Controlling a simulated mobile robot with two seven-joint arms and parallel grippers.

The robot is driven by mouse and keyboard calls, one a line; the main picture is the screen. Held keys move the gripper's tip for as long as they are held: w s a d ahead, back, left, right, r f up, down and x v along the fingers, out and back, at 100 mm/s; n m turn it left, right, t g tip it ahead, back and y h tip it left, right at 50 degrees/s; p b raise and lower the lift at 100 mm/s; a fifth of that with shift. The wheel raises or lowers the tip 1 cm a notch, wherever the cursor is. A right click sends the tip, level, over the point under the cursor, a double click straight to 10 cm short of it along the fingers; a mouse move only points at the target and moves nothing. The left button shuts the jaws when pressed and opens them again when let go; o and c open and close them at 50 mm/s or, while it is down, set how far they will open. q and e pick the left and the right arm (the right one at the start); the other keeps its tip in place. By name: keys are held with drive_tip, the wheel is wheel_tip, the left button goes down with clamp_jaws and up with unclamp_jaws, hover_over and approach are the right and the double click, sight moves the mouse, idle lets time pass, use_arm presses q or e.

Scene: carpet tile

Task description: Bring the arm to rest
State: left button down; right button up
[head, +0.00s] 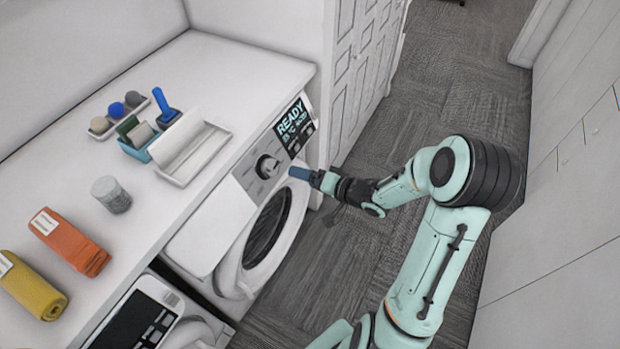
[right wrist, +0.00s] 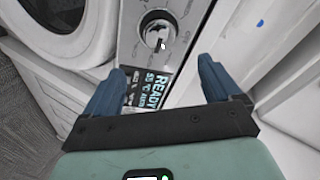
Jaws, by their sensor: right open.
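My right gripper (head: 304,174) is at the front of the washing machine (head: 215,230) in the head view, close to its control panel. In the right wrist view the two blue fingers of the gripper (right wrist: 162,82) are spread apart with nothing between them. The panel's round knob (right wrist: 157,32) and the lit "READY" display (right wrist: 150,90) show beyond the fingers. The display also shows in the head view (head: 295,125). My right arm (head: 435,260) reaches in from the lower right. My left gripper is not in view.
The white counter (head: 150,215) holds an orange roll (head: 70,243), a yellow roll (head: 30,287), a grey jar (head: 111,194) and trays (head: 193,150) of small items. A second machine (head: 140,315) stands at the lower left. Grey carpet floor (head: 440,80) is clear behind the arm.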

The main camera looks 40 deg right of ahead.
drive_tip(key=shift+s+r, duration=0.1)
drive_tip(key=shift+s, duration=0.25)
idle(0.3)
drive_tip(key=s+a+f+g, duration=0.25)
drive_tip(key=a+f, duration=0.25)
drive_tip(key=f, duration=0.5)
drive_tip(key=s+a+f+g, duration=0.1)
drive_tip(key=a+f+g, duration=0.3)
drive_tip(key=f, duration=0.5)
drive_tip(key=s+a+f+n+g, duration=0.2)
drive_tip(key=s+a+f, duration=0.3)
drive_tip(key=s, duration=0.3)
drive_tip(key=s+a+f+n+g, duration=0.3)
drive_tip(key=s+a+f+g, duration=0.2)
drive_tip(key=s, duration=0.3)
drive_tip(key=shift+s+a+f, duration=0.35)
drive_tip(key=shift+a+f, duration=0.3)
drive_tip(key=shift+a, duration=0.2)
